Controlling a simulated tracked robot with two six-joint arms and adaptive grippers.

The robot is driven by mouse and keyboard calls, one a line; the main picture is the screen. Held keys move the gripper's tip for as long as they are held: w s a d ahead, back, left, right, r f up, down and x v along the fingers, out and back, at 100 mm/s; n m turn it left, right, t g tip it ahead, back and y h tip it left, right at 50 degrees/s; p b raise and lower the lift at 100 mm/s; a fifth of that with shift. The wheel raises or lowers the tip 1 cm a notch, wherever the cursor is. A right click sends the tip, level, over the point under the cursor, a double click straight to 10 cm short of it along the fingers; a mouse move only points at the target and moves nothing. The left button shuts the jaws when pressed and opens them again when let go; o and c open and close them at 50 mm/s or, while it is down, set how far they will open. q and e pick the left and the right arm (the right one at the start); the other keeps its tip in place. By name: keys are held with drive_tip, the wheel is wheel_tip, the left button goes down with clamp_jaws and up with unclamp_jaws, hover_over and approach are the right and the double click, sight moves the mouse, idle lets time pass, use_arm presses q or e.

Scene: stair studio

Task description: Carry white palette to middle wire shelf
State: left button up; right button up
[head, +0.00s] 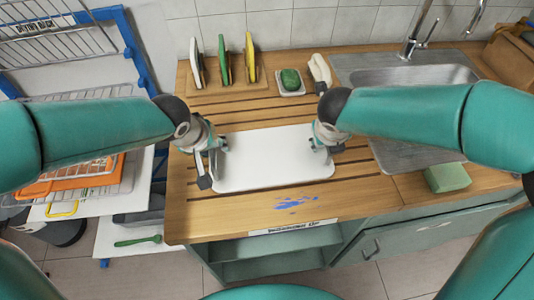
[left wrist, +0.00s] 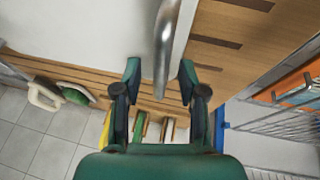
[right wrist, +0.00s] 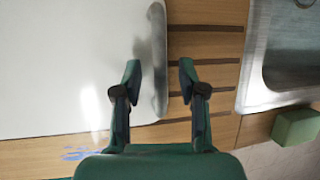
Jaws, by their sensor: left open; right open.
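The white palette (head: 270,165) lies flat on the slatted wooden counter (head: 240,213). My left gripper (head: 213,163) is at its left end, open. In the left wrist view the raised rim of the palette (left wrist: 166,45) passes between the open fingers (left wrist: 160,78). My right gripper (head: 328,146) is at the right end, open. In the right wrist view its fingers (right wrist: 159,75) stand either side of the palette's rim (right wrist: 157,50). I cannot tell whether any finger touches it. A wire shelf (head: 60,45) shows at the upper left; lower racks are partly hidden by my left arm.
Upright coloured boards (head: 223,60) stand in a holder at the back. A green soap (head: 290,79) sits on a dish near the sink (head: 430,76). A green sponge (head: 447,177) lies at front right. An orange tray (head: 75,178) is on a lower rack.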

use_arm(q)
clamp_jaws()
use_arm(e)
clamp_jaws()
use_arm(q)
drive_tip(key=shift+w+r, duration=0.1)
